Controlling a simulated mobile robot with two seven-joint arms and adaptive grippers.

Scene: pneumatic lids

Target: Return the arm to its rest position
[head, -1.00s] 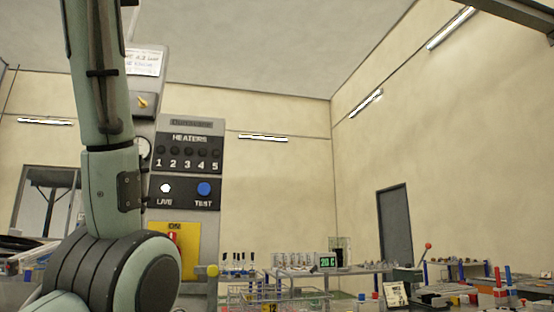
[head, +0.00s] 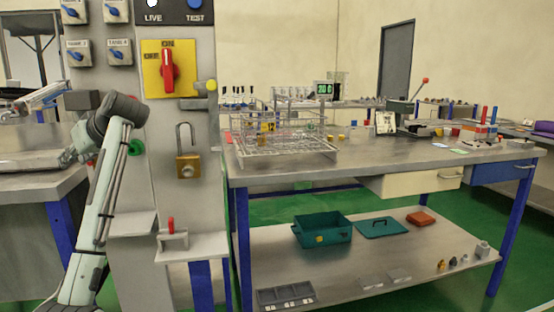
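My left arm (head: 108,190) rises from the bottom left of the head view in front of a grey control panel and bends over at the top. My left gripper (head: 66,158) hangs at its end, beside the panel and in front of the grey table at the left. It is small and I cannot tell whether its fingers are open or shut. I see nothing clearly held in it. My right arm and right gripper are not in view.
The panel (head: 177,228) carries a red switch (head: 168,72) on a yellow plate and a brass padlock (head: 188,167). A workbench (head: 300,174) at the right bears a wire rack (head: 285,150). Its lower shelf holds a green bin (head: 322,231) and a green lid (head: 381,227).

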